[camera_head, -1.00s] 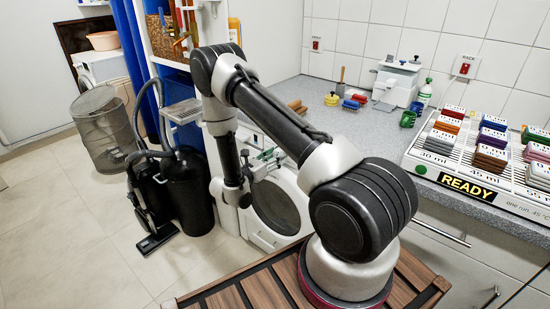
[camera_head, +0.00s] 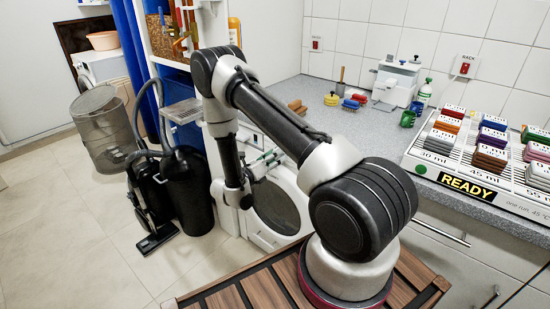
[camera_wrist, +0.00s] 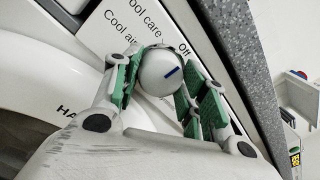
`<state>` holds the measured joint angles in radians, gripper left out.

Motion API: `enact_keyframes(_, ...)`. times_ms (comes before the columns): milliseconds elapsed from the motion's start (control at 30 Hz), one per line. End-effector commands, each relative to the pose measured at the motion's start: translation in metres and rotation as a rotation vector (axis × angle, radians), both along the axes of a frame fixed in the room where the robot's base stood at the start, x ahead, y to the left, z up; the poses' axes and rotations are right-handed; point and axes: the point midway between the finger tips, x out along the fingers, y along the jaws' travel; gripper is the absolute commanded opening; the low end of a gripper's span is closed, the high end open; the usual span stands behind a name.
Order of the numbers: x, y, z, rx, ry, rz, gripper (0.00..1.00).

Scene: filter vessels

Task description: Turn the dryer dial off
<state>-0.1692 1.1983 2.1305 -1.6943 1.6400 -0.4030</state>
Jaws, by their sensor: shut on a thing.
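The dryer (camera_head: 248,218) is a white front-loader under the counter, with a round dark door. In the head view, my gripper (camera_head: 265,162) is at the dryer's upper front, and the dial cannot be made out there.
The speckled grey counter edge (camera_wrist: 235,60) runs close beside the panel. A black vacuum cleaner (camera_head: 185,195) stands on the floor left of the dryer. A rack marked "READY" (camera_head: 467,187) with several coloured blocks is on the counter at right.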

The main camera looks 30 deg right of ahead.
Motion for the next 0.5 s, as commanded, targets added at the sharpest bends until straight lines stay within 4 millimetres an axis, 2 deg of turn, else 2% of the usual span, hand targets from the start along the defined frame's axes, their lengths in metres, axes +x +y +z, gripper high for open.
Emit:
enact_keyframes(200, 0.0006, 0.0008, -0.0003, 0.001, -0.001, 0.003, 0.19)
enact_keyframes(233, 0.0006, 0.0008, -0.0002, 0.001, -0.001, 0.003, 0.48)
enact_keyframes(300, 0.0005, 0.0007, -0.0002, 0.001, -0.001, 0.002, 0.61)
enact_keyframes(333, 0.0005, 0.0007, -0.0002, 0.001, -0.001, 0.002, 0.65)
enact_keyframes(500, 0.0003, 0.0004, -0.0002, 0.001, -0.001, 0.001, 0.65)
